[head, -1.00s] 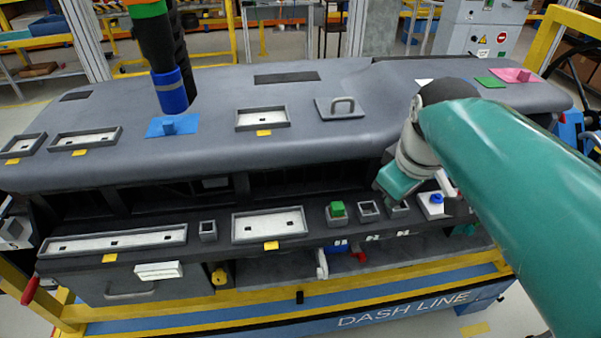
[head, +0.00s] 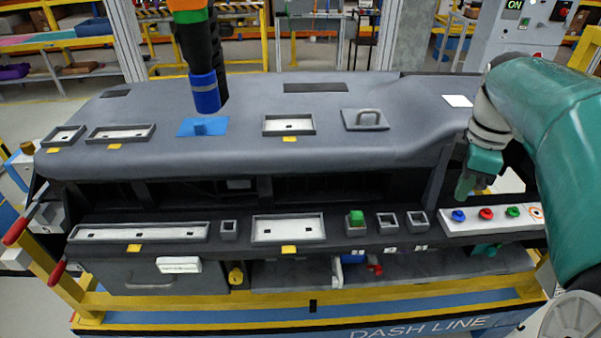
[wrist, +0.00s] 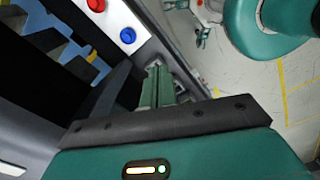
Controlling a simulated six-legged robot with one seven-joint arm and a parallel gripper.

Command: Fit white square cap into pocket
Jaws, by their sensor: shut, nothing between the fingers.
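My gripper (head: 465,187) hangs above the left end of the white button panel, fingers down, shut and empty. Its green fingers also show together in the wrist view (wrist: 155,88). Small square grey pockets stand on the front ledge: one holds a green block (head: 356,217), and beside it are a middle pocket (head: 388,223) and a right pocket (head: 418,222). Another small pocket (head: 228,230) stands further left. A flat white square (head: 457,101) lies on the dashboard top at right; I cannot tell whether it is the cap. No white cap is clearly seen in my gripper or the pockets.
The button panel (head: 490,219) carries blue, red and green buttons under and right of my gripper. The dashboard overhang (head: 250,165) rises behind the ledge.

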